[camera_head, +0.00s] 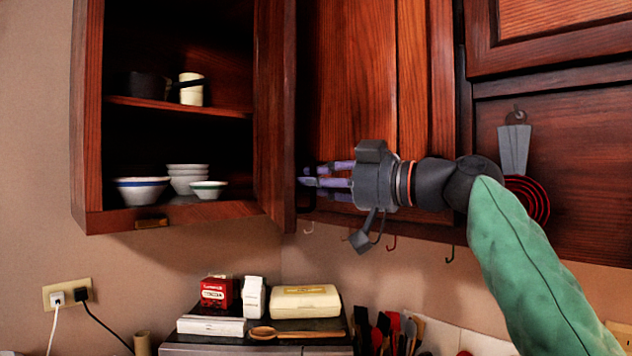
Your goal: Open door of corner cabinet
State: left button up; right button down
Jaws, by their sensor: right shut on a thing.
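The wooden corner cabinet (88,120) hangs on the wall at the upper left, its interior open to view. Its door (274,110) stands open, swung out toward me at the cabinet's right side and seen at a steep angle. A dark handle (306,203) shows low on the door's right-hand face. My right gripper (312,180) comes in from the right, its fingers pointing left, and is shut on the handle. The fingers partly hide the handle. My left gripper is out of view.
Bowls (142,190) and cups (191,89) stand on the cabinet's shelves. More wooden cabinet fronts (375,90) lie behind my right arm. Hooks (391,243) hang beneath. Below are boxes (305,301), a wooden spoon (290,332) and several utensils (390,325).

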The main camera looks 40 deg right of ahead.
jog(key=shift+d, duration=0.1)
jog(key=c, duration=1.2)
grip_release()
jog(key=shift+w, duration=0.15)
jog(key=shift+v, duration=5.85)
